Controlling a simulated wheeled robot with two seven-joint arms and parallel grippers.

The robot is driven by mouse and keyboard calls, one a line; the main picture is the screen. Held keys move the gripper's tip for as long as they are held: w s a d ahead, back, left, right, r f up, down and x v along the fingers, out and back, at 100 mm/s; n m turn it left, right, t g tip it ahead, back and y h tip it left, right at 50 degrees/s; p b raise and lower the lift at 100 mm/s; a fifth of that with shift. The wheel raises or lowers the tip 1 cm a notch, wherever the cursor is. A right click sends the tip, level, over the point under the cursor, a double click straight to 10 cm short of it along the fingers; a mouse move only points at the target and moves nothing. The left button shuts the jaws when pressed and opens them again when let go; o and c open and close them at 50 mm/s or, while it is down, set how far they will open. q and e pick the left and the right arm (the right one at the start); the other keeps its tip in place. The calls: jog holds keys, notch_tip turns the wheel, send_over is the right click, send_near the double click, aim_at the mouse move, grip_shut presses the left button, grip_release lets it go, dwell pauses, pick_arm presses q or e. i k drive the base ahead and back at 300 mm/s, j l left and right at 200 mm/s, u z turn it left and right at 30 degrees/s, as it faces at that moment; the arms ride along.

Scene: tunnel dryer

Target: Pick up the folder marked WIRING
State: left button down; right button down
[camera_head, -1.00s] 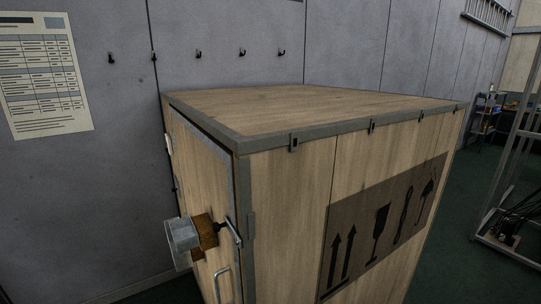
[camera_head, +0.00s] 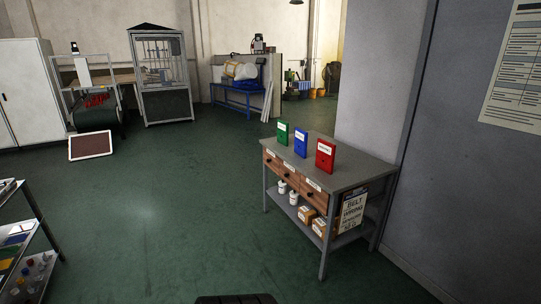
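Three folders stand upright on top of a grey workbench (camera_head: 345,174) right of centre in the head view. One is green (camera_head: 283,133), one is blue (camera_head: 301,143) and one is red (camera_head: 325,156). Each has a pale label, and the lettering is too small to read, so I cannot tell which is marked WIRING. A sign with the words BELT and WIRING (camera_head: 352,212) hangs on the bench's right end. Neither of my grippers is in view.
The bench has wooden drawers (camera_head: 284,172) and a lower shelf with small boxes (camera_head: 307,214) and white bottles. A shelf rack (camera_head: 38,240) stands at the left edge. The green floor between is clear.

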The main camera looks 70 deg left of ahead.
aim_at(326, 154)
jog(key=u, duration=1.95)
